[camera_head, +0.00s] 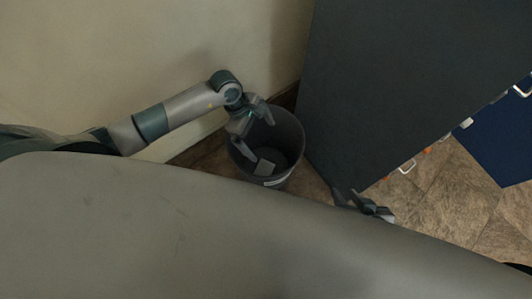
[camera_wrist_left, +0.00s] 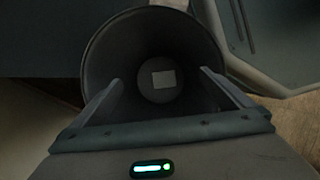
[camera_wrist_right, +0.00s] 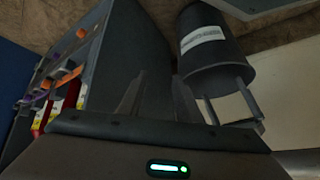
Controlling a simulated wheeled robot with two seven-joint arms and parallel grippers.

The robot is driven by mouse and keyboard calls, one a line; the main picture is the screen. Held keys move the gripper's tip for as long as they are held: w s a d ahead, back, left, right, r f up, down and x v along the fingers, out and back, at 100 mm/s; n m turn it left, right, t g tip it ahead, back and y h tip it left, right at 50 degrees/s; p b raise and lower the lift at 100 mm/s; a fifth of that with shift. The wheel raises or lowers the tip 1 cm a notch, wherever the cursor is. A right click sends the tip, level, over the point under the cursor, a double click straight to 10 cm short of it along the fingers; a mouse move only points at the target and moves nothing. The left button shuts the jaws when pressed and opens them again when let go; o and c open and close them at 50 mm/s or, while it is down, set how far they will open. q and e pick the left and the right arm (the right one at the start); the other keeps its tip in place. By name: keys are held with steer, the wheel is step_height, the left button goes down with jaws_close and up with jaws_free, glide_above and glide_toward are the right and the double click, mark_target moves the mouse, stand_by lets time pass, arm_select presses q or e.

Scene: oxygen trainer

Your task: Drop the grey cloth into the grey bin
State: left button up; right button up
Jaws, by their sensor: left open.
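The grey bin (camera_head: 287,122) stands on the floor between the wall and a dark cabinet; it also shows in the left wrist view (camera_wrist_left: 95,50) and the right wrist view (camera_wrist_right: 228,68). The grey cloth (camera_head: 264,168) looks like a small light square lying inside on the bin's bottom; the left wrist view shows it there too (camera_wrist_left: 163,79). My left gripper (camera_head: 254,133) is open and empty over the bin's mouth, pointing down into it. My right gripper (camera_head: 352,199) is low beside the cabinet, partly hidden by the grey surface in front. Its fingers look apart, with nothing between them.
The dark grey cabinet (camera_head: 390,75) stands directly right of the bin. A beige wall (camera_head: 130,60) is behind and left. A large grey surface (camera_head: 170,225) fills the foreground. Tiled floor (camera_head: 440,185) shows at the right, beside a blue panel (camera_head: 500,140).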

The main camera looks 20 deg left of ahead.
steer(key=s+d+g+h+p, duration=0.2)
steer(key=s+d+g+p, duration=0.25)
steer(key=d, duration=0.25)
arm_select(q)
steer(key=s+p+v, duration=0.1)
steer(key=p+v, duration=0.3)
steer(key=v, duration=1.2)
steer(key=shift+w+a+r+p, duration=0.2)
steer(key=shift+w+r+p, duration=0.15)
steer(key=shift+w, duration=0.2)
arm_select(e)
steer(key=s+d+x, duration=0.1)
steer(key=x, duration=1.2)
steer(key=shift+s, duration=0.25)
steer(key=shift+s+f, duration=0.1)
steer(key=shift+f, duration=0.05)
